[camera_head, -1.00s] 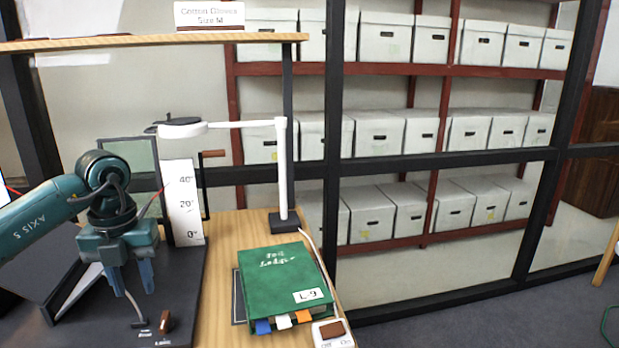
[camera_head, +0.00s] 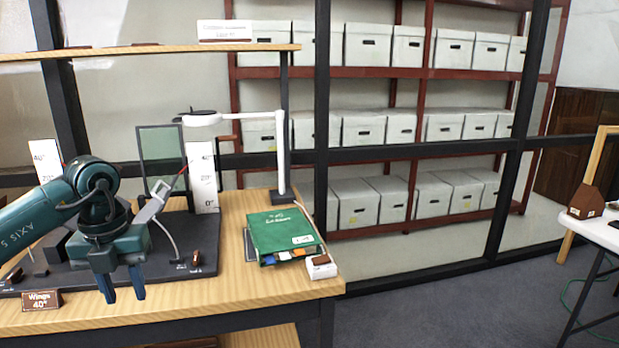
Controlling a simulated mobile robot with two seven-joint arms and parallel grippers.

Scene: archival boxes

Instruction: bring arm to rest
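My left gripper (camera_head: 122,284) shows at the lower left in the head view. Its two blue fingers point down and stand apart, with nothing between them. It is in front of the dark board (camera_head: 180,286) on the wooden table, near the table's front edge. My teal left arm (camera_head: 45,212) comes in from the left edge. My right gripper does not show.
A white table (camera_head: 595,230) is at right; the floor between is clear.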

